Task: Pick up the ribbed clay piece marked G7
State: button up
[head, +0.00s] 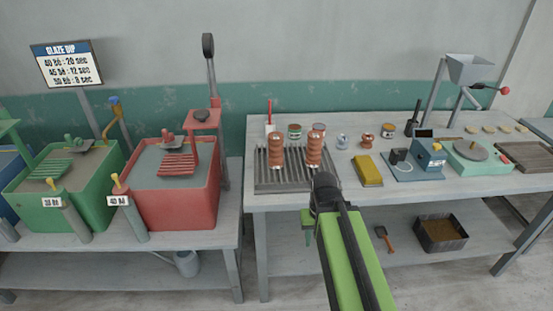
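Two ribbed reddish-brown clay pieces stand upright on the slatted rack on the right-hand table. One is the left ribbed piece (276,151), the other the right ribbed piece (314,148). No G7 mark can be read on either at this size. My green arm reaches up from the bottom, and its dark end with my gripper (325,183) is in front of the table's front edge, below the right ribbed piece in the picture. The fingers cannot be made out. Nothing is seen held, and both pieces stand apart from each other.
The slatted rack (290,182) has a red-handled tool and small cans behind it. A yellow block (368,170) and a blue device (430,160) stand to the right. Red (172,200) and green (75,195) glaze tanks are at left. A dark bin (441,233) is on the lower shelf.

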aim_at(275, 141)
jog(key=k, duration=1.15)
jog(key=u, duration=0.35)
jog(key=i, duration=1.2)
jog(key=u, duration=0.85)
jog(key=i, duration=0.8)
